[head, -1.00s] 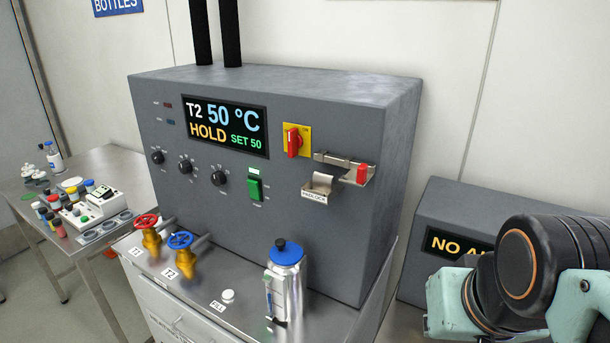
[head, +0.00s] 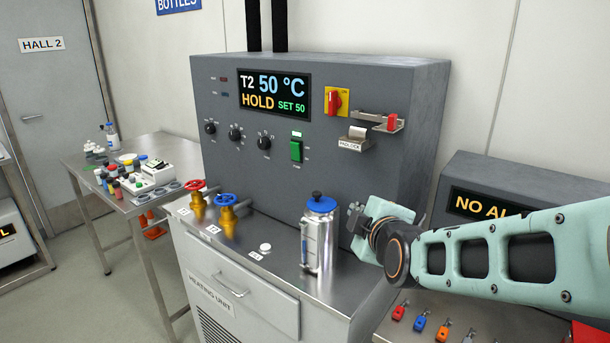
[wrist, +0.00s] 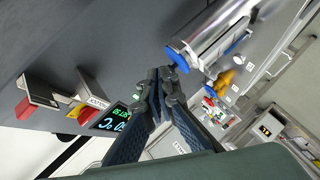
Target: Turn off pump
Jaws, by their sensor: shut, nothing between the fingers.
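The green rocker switch (head: 296,151) is on the grey front panel of the heating unit (head: 400,100), below a small lit indicator. Its small lettering is too blurred to read. I cannot make out the switch in the wrist view. My gripper (head: 355,214) is right of the steel bottle, below and right of the switch and apart from it, mostly hidden by my wrist. In the wrist view my gripper (wrist: 168,78) has its fingers together and empty, with the steel bottle (wrist: 222,28) close beyond them.
The steel bottle with blue lid (head: 319,240) stands on the ledge below the panel. Red (head: 196,192) and blue (head: 227,205) valve handles are left of it. A red rotary switch (head: 334,101) and a padlock holder (head: 355,137) are at upper right. The display (head: 268,95) reads 50 °C, HOLD.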

